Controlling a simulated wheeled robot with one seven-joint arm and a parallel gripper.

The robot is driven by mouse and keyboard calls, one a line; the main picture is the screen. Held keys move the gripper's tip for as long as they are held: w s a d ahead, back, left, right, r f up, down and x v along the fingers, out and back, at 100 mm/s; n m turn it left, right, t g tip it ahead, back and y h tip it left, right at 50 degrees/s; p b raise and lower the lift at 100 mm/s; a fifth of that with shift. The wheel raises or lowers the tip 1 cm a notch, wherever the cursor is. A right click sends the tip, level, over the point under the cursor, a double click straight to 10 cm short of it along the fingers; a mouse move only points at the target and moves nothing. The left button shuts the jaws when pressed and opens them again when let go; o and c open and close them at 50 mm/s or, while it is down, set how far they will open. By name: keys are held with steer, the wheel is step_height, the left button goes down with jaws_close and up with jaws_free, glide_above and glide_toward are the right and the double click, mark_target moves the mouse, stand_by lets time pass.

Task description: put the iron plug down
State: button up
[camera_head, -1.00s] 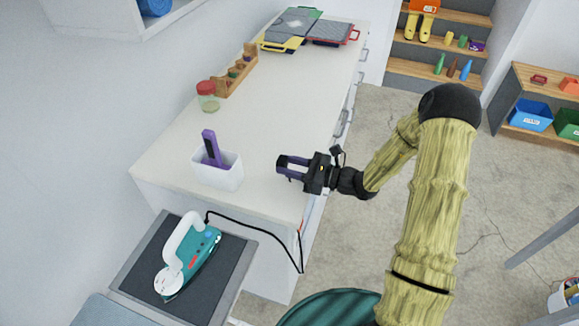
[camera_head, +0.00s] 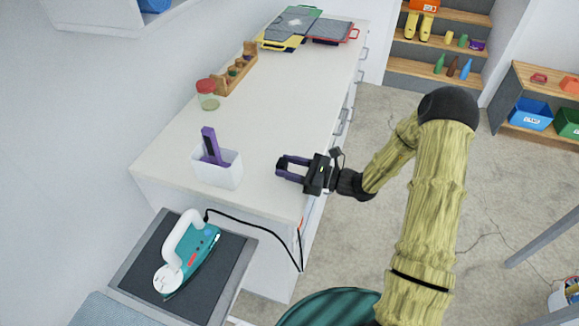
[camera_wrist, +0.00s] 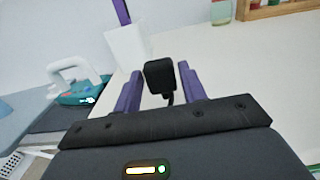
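The black iron plug (camera_wrist: 159,77) sits between the purple fingers of my gripper (camera_wrist: 160,82) in the wrist view, with a short piece of cord hanging below it. My gripper (camera_head: 291,169) appears shut on the plug, low over the near right part of the white counter (camera_head: 262,130). I cannot tell whether the plug touches the counter. The teal and white iron (camera_head: 187,255) rests on a dark grey mat at the lower left and also shows in the wrist view (camera_wrist: 78,82). Its black cord (camera_head: 250,227) runs to the counter's front corner, loops down and rises again.
A white holder (camera_head: 218,174) with a purple item stands left of my gripper. A jar (camera_head: 207,95) and a wooden rack (camera_head: 236,70) stand farther back along the wall. The counter's middle is clear.

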steer(key=shift+o, duration=0.8)
steer(key=shift+s+f, duration=0.15)
steer(key=shift+f, duration=0.4)
steer(key=shift+r+p, duration=0.35)
steer(key=shift+r, duration=0.15)
steer(key=shift+d, duration=0.35)
steer(key=b+v, duration=0.2)
steer(key=v, duration=0.9)
steer(key=shift+r, duration=0.5)
steer(key=shift+d, duration=0.1)
